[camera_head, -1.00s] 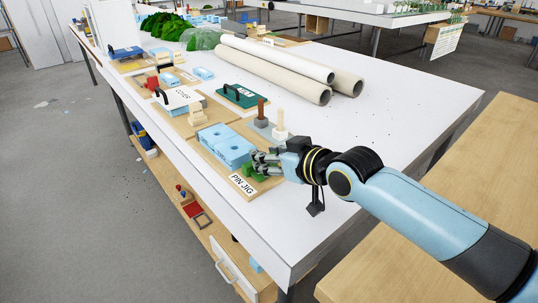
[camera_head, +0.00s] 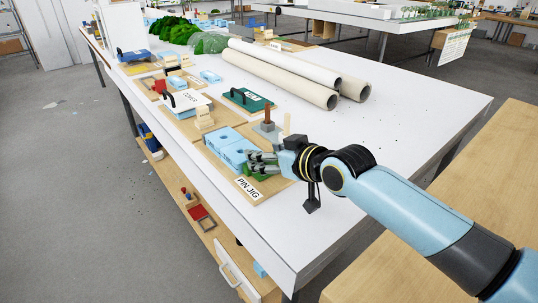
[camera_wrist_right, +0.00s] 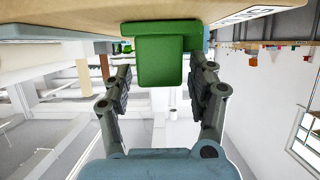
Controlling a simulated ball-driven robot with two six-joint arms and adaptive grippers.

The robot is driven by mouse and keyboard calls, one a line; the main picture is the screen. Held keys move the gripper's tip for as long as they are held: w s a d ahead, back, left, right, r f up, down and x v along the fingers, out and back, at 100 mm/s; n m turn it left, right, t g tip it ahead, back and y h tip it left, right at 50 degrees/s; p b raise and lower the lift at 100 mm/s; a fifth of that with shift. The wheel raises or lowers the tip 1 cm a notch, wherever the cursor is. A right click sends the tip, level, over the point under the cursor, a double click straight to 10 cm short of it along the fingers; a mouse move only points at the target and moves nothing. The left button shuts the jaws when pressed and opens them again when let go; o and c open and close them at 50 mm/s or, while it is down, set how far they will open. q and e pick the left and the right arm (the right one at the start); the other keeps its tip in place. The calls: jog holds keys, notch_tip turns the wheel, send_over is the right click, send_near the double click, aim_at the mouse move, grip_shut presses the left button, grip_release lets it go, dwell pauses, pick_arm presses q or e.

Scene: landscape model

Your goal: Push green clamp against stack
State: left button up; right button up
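The green clamp (camera_head: 262,176) sits on the wooden pin jig board (camera_head: 263,193), at the right side of the light blue stack (camera_head: 228,148). My right gripper (camera_head: 262,159) reaches in from the right at the clamp and partly covers it. In the right wrist view the clamp's green block (camera_wrist_right: 160,60) stands between the two fingers of my right gripper (camera_wrist_right: 160,90). Gaps show on both sides, so the fingers are open around it. I cannot tell whether the clamp touches the stack. My left gripper is not in view.
Behind the stack stand a brown peg on a grey base (camera_head: 267,125) and a pale peg (camera_head: 287,124). A green board with a black handle (camera_head: 247,101) and large rolled tubes (camera_head: 300,78) lie farther back. The white table (camera_head: 350,135) is clear to the right.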

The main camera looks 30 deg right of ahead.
jog(key=shift+s, duration=0.1)
jog(key=v, duration=1.2)
dwell(0.4)
